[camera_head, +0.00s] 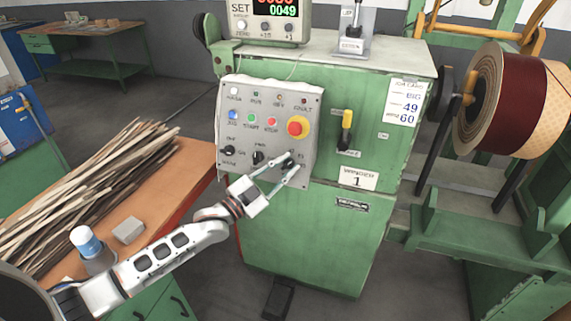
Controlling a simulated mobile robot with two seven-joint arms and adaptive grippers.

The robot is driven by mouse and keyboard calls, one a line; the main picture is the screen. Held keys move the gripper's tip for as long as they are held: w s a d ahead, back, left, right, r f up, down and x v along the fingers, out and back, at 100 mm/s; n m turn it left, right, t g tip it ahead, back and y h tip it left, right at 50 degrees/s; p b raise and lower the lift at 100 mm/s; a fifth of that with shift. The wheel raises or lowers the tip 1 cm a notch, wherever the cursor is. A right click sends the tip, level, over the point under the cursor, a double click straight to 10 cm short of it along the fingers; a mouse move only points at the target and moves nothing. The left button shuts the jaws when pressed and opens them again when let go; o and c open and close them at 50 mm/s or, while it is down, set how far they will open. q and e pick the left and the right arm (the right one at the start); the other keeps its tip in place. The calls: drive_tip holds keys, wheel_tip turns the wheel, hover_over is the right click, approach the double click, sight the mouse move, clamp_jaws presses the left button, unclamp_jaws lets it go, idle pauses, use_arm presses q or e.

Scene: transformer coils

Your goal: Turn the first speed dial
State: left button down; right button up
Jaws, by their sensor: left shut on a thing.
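The control panel (258,112) is a grey plate on the front of the green winder machine (365,130). It carries a red emergency button on a yellow base (298,127), small coloured buttons, and black dials along its lower row. One black dial (229,151) is at the lower left and another (258,158) is in the lower middle. My left gripper (289,164) is at the panel's lower right, its fingers shut around the rightmost dial, which they partly hide. My right gripper is not in view.
A counter display (268,18) and a lever unit (354,38) stand on the machine top. A yellow-handled lever (346,129) is right of the panel. A bench (176,165) with wooden strips (70,195) is at left. A large coil (500,98) is at right.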

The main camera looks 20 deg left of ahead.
use_arm(q)
drive_tip(key=shift+m, duration=0.4)
drive_tip(key=c, duration=2.2)
unclamp_jaws()
drive_tip(key=v, duration=1.2)
drive_tip(key=shift+a, duration=0.1)
drive_tip(key=s+d+f+n+g+y, duration=0.2)
drive_tip(key=s+f+n, duration=0.1)
drive_tip(key=s+f, duration=0.4)
drive_tip(key=s+d+f+n+g+y, duration=0.2)
drive_tip(key=s+f+n+y, duration=0.1)
drive_tip(key=s+f, duration=0.4)
drive_tip(key=s+d+f+n+g+y, duration=0.2)
drive_tip(key=s+f+n, duration=0.2)
drive_tip(key=s+f, duration=0.4)
wheel_tip(320, 180, down, 3)
drive_tip(key=shift+f+g+y, duration=0.15)
drive_tip(key=shift+g+y, duration=0.15)
drive_tip(key=shift+y, duration=0.1)
